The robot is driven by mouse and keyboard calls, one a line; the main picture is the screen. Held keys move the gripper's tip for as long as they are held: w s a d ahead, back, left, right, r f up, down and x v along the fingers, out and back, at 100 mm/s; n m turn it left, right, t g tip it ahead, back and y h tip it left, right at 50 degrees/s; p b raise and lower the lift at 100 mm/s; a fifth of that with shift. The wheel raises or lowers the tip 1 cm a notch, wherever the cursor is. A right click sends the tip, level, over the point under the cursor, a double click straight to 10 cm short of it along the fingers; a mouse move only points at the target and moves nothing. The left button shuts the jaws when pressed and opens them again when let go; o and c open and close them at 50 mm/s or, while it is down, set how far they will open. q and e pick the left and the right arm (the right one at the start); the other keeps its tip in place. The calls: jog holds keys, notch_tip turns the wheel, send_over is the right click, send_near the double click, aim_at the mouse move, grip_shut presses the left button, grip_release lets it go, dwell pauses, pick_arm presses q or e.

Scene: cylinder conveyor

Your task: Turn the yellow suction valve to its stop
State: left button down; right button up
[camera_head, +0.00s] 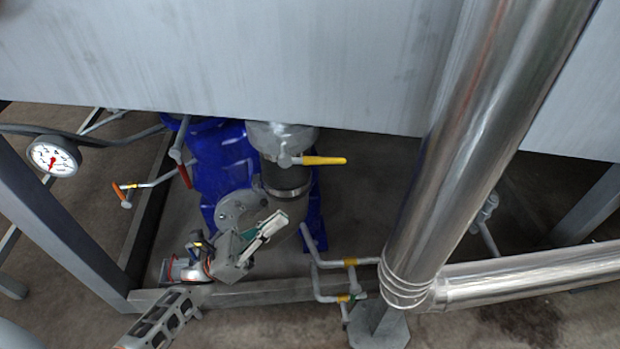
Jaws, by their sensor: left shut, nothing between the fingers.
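The yellow suction valve handle (324,160) sticks out to the right from a grey valve body on the vertical pipe, just under the big grey tank. It lies roughly level in the picture. My left gripper (281,217) is below and a little left of the handle, in front of the lower pipe bend. Its fingers are together and hold nothing, and a clear gap shows between it and the handle. My right gripper is not in view.
A large shiny pipe (460,150) runs down at the right. A blue pump (222,160) stands behind the pipe bend. A red-handled valve (184,175) and a round gauge (53,157) are at the left. Thin pipes with yellow bands (350,262) sit low.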

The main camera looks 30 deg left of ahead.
pick_arm(q)
jog(key=p, duration=0.2)
send_near(330, 164)
jog(key=w+d, duration=0.3)
jog(key=shift+w+r+p, duration=0.2)
jog(key=shift+r+p, duration=0.2)
jog(key=shift+r, duration=0.25)
jog(key=shift+w+r+p, duration=0.25)
jog(key=shift+r+p, duration=0.1)
jog(key=shift+r, duration=0.35)
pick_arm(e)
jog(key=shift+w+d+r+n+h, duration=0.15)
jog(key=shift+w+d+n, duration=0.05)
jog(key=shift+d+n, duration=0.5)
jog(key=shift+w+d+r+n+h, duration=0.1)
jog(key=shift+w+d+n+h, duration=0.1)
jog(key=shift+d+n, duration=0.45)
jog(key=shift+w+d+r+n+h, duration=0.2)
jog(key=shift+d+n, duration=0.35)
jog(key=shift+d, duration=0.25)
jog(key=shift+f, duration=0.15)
